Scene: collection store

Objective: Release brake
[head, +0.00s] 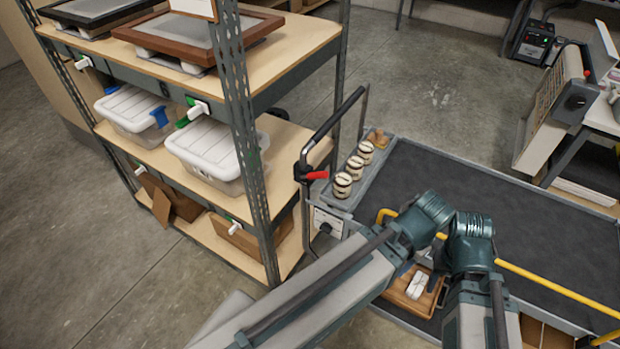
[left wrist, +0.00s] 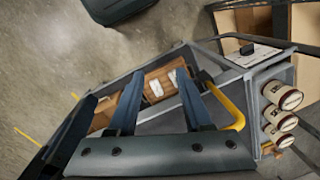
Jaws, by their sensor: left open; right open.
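The brake lever (head: 316,175) is a small red lever with a black clamp on the cart's upright black push handle (head: 335,120). It sits at the cart's left end in the head view, and I cannot make it out in the left wrist view. My left gripper (left wrist: 157,100) is open and empty in the left wrist view, above the cart's wooden tray. In the head view its fingers are hidden behind my arms. My right gripper (head: 441,264) is open, largely covered by its own wrist, over the cart, right of and apart from the lever.
The grey cart (head: 385,165) has a dark mat, several jars (head: 355,167) at its left end and a yellow rail (head: 560,287). A wooden tray (head: 412,291) with white items lies below my arms. A metal shelf (head: 240,120) with lidded boxes stands close left of the handle.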

